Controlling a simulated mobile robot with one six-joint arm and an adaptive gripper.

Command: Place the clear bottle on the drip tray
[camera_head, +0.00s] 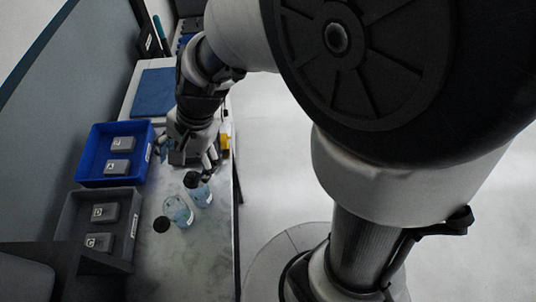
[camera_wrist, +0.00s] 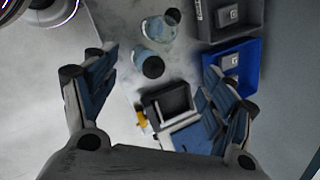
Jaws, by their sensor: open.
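Two clear, bluish bottles with black caps are on the grey worktop in the head view, one nearer my gripper (camera_head: 201,194) and one lower left (camera_head: 178,210). Their caps point different ways; I cannot tell if they stand or lie. In the wrist view they show as a nearer bottle (camera_wrist: 140,54) and a farther one (camera_wrist: 157,30). I cannot tell which the task means. A dark square tray (camera_wrist: 152,96), possibly the drip tray, shows between my fingers in the wrist view. My gripper (camera_head: 188,157) is open and empty above the worktop, partly hiding what lies below it.
A blue bin (camera_head: 85,160) and a grey bin (camera_head: 65,215), each with grey labelled blocks, line the wall side. A blue mat (camera_head: 153,93) lies farther back. A small yellow item (camera_head: 224,145) is near the worktop's right edge. The worktop (camera_head: 190,255) is bare in front.

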